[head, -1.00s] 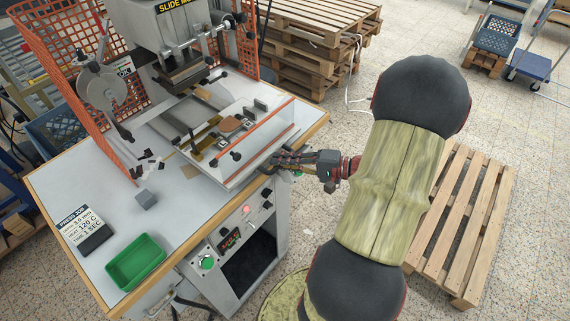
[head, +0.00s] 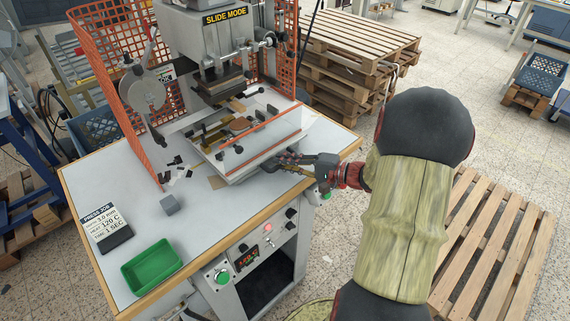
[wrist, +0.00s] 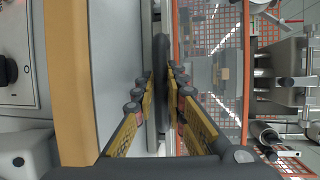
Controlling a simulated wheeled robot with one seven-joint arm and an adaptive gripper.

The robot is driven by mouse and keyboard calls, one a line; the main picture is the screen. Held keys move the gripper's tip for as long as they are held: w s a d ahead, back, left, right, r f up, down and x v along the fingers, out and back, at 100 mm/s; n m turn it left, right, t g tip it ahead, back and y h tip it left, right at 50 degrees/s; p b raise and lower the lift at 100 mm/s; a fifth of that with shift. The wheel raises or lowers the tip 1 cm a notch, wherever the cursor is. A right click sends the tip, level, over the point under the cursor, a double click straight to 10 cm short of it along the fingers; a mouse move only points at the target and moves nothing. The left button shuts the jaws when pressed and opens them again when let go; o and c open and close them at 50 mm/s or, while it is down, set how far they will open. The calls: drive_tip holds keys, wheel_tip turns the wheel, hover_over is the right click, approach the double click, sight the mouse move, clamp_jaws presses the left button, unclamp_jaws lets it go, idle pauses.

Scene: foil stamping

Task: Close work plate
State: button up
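The work plate (head: 238,174) is a pale sliding plate on the press, carrying a small brown workpiece (head: 240,124) and metal fixtures. A clear guard with an orange edge (head: 256,133) stands along its front. The plate sticks out partly in front of the press head (head: 224,82). My gripper (head: 279,161) is at the plate's front edge, low on the right. In the wrist view my gripper's fingers (wrist: 161,76) converge closely on both sides of a dark bar (wrist: 164,50), which looks like the plate's handle. The exact contact is partly hidden by the fingers.
Orange mesh guards (head: 105,62) flank the press. Wooden pallets (head: 345,50) are stacked behind; another pallet (head: 495,245) lies on the right.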

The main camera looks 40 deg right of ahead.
drive_tip(key=o, duration=0.4)
drive_tip(key=v, duration=1.2)
drive_tip(key=shift+c, duration=0.3)
